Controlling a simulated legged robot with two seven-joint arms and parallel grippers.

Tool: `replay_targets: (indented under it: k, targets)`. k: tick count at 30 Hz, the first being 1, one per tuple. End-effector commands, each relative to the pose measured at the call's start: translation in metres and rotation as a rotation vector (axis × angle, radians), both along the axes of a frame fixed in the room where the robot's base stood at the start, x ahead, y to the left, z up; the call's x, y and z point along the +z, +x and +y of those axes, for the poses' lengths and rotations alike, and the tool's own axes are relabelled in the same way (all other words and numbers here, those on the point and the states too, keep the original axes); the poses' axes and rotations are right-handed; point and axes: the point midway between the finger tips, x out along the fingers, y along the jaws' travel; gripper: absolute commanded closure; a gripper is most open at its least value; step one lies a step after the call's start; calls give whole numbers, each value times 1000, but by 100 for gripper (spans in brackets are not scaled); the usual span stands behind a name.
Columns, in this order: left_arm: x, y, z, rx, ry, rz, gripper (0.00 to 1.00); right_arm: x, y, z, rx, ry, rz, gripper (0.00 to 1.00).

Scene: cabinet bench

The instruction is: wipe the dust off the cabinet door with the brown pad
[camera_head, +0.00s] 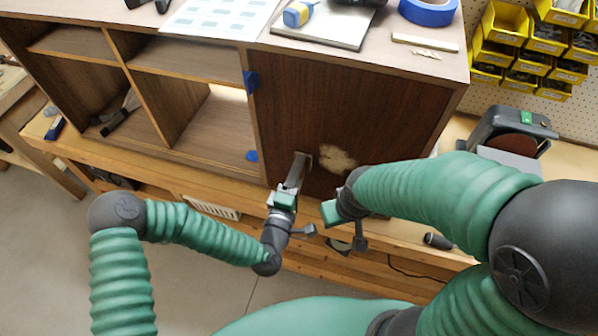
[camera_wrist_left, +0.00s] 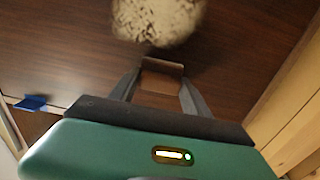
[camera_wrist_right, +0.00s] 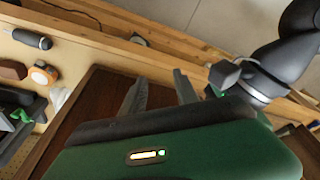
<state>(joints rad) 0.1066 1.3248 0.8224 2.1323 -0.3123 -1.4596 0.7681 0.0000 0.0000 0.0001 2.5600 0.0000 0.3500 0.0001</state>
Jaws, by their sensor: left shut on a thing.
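The cabinet door (camera_head: 352,95) is dark brown wood and closed. A pale, speckled dust patch (camera_head: 338,158) lies on its lower part; it also shows in the left wrist view (camera_wrist_left: 157,20). My left gripper (camera_head: 299,168) is shut on the brown pad (camera_wrist_left: 162,68), which is at the door's surface. The pad is just left of the dust in the head view and just below it in the left wrist view. My right gripper (camera_wrist_right: 160,82) is open and empty, in front of the door's lower right part; its fingers are hidden in the head view.
Open shelves (camera_head: 180,100) stand left of the door, with blue tape (camera_head: 250,82) at the frame. The cabinet top holds a blue tape roll (camera_head: 428,10) and a tray (camera_head: 328,25). Yellow bins (camera_head: 505,22) hang at the right. My right arm crosses in front of the bench.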

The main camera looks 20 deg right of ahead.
Motion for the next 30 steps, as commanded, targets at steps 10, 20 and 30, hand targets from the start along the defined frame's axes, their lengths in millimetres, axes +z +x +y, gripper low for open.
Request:
replay_targets:
  k: [10, 20, 30]
  targets:
    - [0, 3, -3, 0, -1, -1, 100, -1, 0, 0, 0, 0, 0, 64]
    - [0, -11, -21, -2, -1, 0, 100, -3, 0, 0, 0, 0, 0, 64]
    - [0, -20, -36, -4, -2, -1, 100, -6, -1, 0, -1, 0, 2, 64]
